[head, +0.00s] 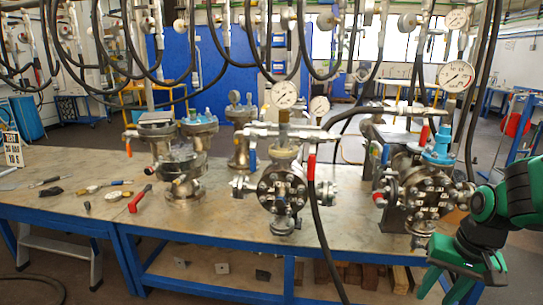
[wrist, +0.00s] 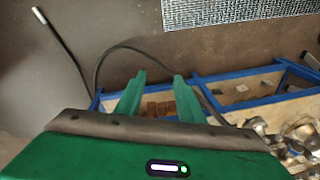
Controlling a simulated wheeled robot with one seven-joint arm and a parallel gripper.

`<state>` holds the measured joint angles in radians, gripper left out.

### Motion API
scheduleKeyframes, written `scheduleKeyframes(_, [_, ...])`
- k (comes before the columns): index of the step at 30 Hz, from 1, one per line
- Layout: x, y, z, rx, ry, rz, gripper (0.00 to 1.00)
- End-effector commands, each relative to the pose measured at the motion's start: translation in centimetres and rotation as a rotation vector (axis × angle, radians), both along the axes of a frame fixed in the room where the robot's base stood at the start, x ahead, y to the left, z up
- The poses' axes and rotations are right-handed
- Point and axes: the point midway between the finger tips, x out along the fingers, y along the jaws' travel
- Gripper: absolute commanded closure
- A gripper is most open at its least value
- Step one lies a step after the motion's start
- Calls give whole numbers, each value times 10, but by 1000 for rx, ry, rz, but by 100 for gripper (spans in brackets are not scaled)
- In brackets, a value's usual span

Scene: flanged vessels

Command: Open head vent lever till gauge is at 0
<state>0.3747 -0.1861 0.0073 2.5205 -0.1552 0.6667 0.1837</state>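Flanged metal vessels stand on the bench: one at the right (head: 425,188) with a blue fitting, one in the middle (head: 283,188), one at the left (head: 182,165). Lever handles show: a red one (head: 311,166) and a blue one (head: 252,160) on the middle vessel, a red one (head: 424,134) and a blue one (head: 385,154) at the right vessel. I cannot tell which is the head vent lever. Round gauges (head: 284,95), (head: 456,76) stand above; their readings are too small to tell. My gripper (head: 446,286) is low at the right, before the bench, open and empty; its fingers are apart in the wrist view (wrist: 158,100).
The blue-framed bench (head: 100,205) holds loose tools and a red-handled part (head: 139,199) at the left. Black hoses hang overhead, and one hose (head: 322,235) drops past the bench's front edge. A hose also crosses behind my fingers in the wrist view (wrist: 110,49).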

Motion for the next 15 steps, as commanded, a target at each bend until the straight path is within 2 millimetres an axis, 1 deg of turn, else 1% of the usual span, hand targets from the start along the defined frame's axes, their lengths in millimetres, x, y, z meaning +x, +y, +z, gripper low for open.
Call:
scheduleKeyframes(1, [-18, -9, 11, -26, 15, -8, 65])
scheduleKeyframes(4, [-56, -25, 26, -60, 61, -35, 65])
scheduleKeyframes(6, [-80, -32, 35, -69, 89, -55, 65])
scheduleKeyframes(9, [-110, -38, 44, -65, 124, -79, 65])
scheduleKeyframes(12, [-131, -41, 49, -56, 148, -96, 65])
scheduleKeyframes(15, [-142, -42, 51, -48, 161, -106, 65])
